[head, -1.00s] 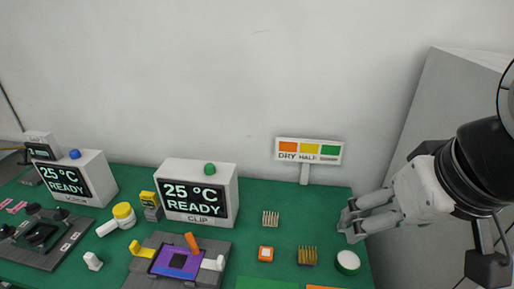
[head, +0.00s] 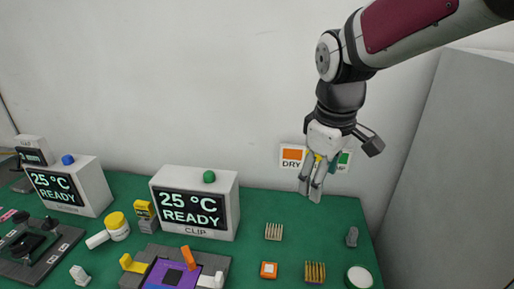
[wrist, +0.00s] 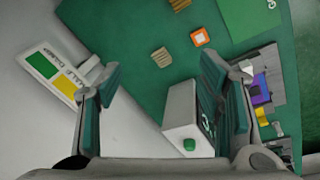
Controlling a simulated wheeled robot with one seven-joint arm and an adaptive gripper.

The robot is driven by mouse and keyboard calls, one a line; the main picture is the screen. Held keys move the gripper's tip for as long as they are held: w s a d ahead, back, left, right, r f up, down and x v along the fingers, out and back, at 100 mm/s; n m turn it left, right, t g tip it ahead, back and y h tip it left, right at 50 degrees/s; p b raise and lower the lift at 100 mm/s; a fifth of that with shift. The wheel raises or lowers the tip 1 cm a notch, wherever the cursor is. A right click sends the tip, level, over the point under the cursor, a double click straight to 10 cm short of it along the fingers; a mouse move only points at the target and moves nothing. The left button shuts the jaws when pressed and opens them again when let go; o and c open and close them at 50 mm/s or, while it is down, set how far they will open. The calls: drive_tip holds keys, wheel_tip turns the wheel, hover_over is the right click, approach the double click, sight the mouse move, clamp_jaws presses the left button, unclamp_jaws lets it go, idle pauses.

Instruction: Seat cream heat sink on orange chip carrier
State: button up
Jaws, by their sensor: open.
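The cream heat sink (head: 273,231), a small block of upright fins, stands on the green mat; it also shows in the wrist view (wrist: 161,57). The orange chip carrier (head: 268,270), a small orange square with a white centre, sits just in front of it and shows in the wrist view (wrist: 200,38). The two are apart. My gripper (head: 311,190) points down, open and empty, above the back of the mat and right of the heat sink. Its two fingers (wrist: 155,90) stand wide apart in the wrist view.
A gold finned heat sink (head: 315,272) and a round white-topped thing (head: 359,278) stand to the right. A small grey piece (head: 352,236) is behind them. The CLIP display box (head: 195,203) and purple board fixture (head: 172,275) are left. A sign (head: 292,157) is partly hidden behind my gripper.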

drive_tip(key=w+a+f+n+g+b, duration=0.1)
drive_tip(key=w+a+f+n+b, duration=0.15)
drive_tip(key=w+f, duration=0.5)
drive_tip(key=w+a+f+n+g+b, duration=0.1)
drive_tip(key=w+a+f+n, duration=0.4)
drive_tip(key=f, duration=0.4)
hover_over(273, 229)
drive_tip(key=shift+m, duration=0.35)
drive_tip(key=f, duration=0.8)
drive_tip(key=shift+s+d+f, duration=0.1)
drive_tip(key=shift+s+d, duration=0.15)
drive_tip(key=shift+d, duration=0.1)
drive_tip(key=shift+w+a+f, duration=0.15)
drive_tip(key=shift+a+f, duration=0.05)
drive_tip(key=shift+f, duration=1.15)
drive_tip(key=shift+w+a+f, duration=0.15)
drive_tip(key=shift+f, duration=1.15)
drive_tip(key=shift+c, duration=0.2)
drive_tip(key=c, duration=1.2)
